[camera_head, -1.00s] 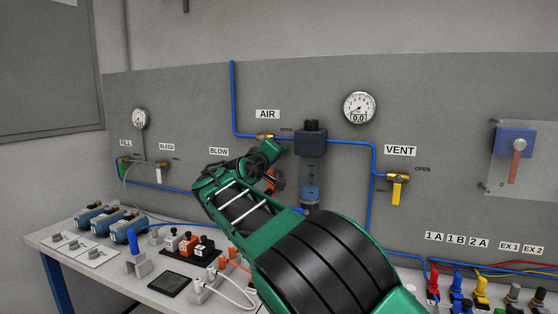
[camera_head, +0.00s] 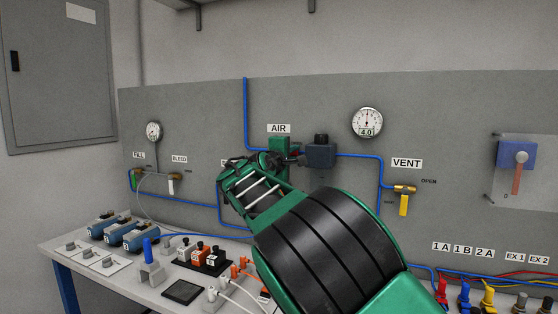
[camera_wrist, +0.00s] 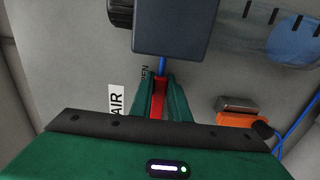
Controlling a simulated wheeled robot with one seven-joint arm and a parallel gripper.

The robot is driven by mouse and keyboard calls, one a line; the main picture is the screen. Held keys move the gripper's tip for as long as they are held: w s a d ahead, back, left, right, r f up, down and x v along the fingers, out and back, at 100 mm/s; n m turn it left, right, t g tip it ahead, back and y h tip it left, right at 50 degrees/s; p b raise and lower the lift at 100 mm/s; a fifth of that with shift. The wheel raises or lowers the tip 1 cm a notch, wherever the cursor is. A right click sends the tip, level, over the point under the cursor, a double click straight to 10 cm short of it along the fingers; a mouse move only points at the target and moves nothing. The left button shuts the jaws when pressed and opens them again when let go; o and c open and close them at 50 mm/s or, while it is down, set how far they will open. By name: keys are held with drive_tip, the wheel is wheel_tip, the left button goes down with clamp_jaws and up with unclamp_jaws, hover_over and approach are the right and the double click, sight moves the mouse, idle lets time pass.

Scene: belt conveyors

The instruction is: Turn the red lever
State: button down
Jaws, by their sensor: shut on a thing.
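The red lever (camera_wrist: 158,98) shows in the wrist view between the two green fingers of my gripper (camera_wrist: 160,92), which is shut on it. The lever points along the blue pipe, toward the dark regulator block (camera_wrist: 176,25). In the head view, my gripper (camera_head: 287,152) is at the AIR valve, just left of the regulator (camera_head: 319,151) and below the AIR label (camera_head: 278,128). My arm and hand hide most of the valve and lever there. The gauge (camera_head: 367,123) right of the regulator reads 4.0.
The yellow VENT lever (camera_head: 404,205) hangs down to the right. A red-handled switch on a blue box (camera_head: 516,153) is at the far right. The bench (camera_head: 75,272) below holds blue units (camera_head: 120,236), coloured connectors and cables. The regulator is close beside my gripper.

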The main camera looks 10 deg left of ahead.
drive_tip(key=shift+a, duration=0.3)
drive_tip(key=c, duration=1.7)
unclamp_jaws()
drive_tip(key=shift+d, duration=0.1)
drive_tip(key=v, duration=1)
drive_tip(key=shift+s+f, duration=0.1)
drive_tip(key=shift+s, duration=0.2)
